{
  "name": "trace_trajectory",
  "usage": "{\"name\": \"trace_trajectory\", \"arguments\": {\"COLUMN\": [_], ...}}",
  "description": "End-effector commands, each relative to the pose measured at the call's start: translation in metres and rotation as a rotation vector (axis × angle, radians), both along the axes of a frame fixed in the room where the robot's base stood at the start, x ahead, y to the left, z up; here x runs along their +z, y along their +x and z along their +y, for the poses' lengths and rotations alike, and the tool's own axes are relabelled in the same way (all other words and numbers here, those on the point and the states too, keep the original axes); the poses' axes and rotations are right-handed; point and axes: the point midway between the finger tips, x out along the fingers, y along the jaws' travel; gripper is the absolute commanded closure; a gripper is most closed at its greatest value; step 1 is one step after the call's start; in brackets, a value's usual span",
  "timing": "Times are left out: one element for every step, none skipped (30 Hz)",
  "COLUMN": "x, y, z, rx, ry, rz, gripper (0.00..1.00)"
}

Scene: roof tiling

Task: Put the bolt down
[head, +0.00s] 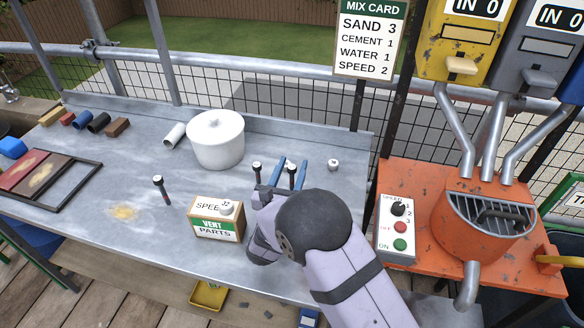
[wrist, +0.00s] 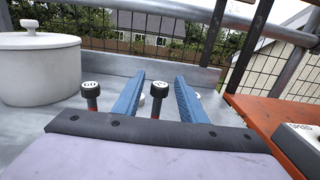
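My gripper (head: 290,172) has two blue fingers, spread apart; they also show in the wrist view (wrist: 162,92). A third bolt (head: 161,190) stands alone further left on the grey metal table (head: 130,165).
A white lidded pot (head: 215,142) stands behind and left of my gripper. A small white knob-like part (head: 333,164) lies to the right. The orange mixer (head: 480,230) and its switch panel (head: 397,228) stand further right.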

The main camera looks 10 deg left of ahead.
Motion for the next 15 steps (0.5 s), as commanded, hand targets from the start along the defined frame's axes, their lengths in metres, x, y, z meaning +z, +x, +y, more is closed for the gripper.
{"name": "trace_trajectory", "arguments": {"x": [0.003, 0.001, 0.000, 0.000, 0.001, 0.000, 0.000, 0.000, 0.000, 0.000, 0.000, 0.000, 0.000, 0.000, 0.000], "y": [-0.001, -0.004, -0.009, -0.013, -0.017, -0.023, -0.029, -0.034, -0.041, -0.047, -0.052, -0.060, -0.065, -0.071, -0.078], "z": [0.000, 0.001, 0.001, 0.002, 0.002, 0.002, 0.002, 0.001, 0.002, 0.002, 0.002, 0.002, 0.001, 0.002, 0.002], "rx": [0.001, 0.002, 0.002, 0.003, 0.003, 0.004, 0.004, 0.004, 0.005, 0.005, 0.005, 0.005, 0.004, 0.006, 0.004], "ry": [0.000, 0.000, 0.000, 0.000, 0.001, 0.000, 0.000, -0.001, 0.000, 0.000, 0.000, 0.000, 0.001, 0.000, 0.000], "rz": [0.000, 0.000, 0.000, 0.000, 0.000, 0.000, 0.001, 0.000, -0.001, 0.001, 0.001, 0.000, -0.001, 0.000, 0.001], "gripper": [0.62, 0.62, 0.62, 0.62, 0.62, 0.62, 0.62, 0.62, 0.62, 0.62, 0.62, 0.62, 0.62, 0.62, 0.62]}}
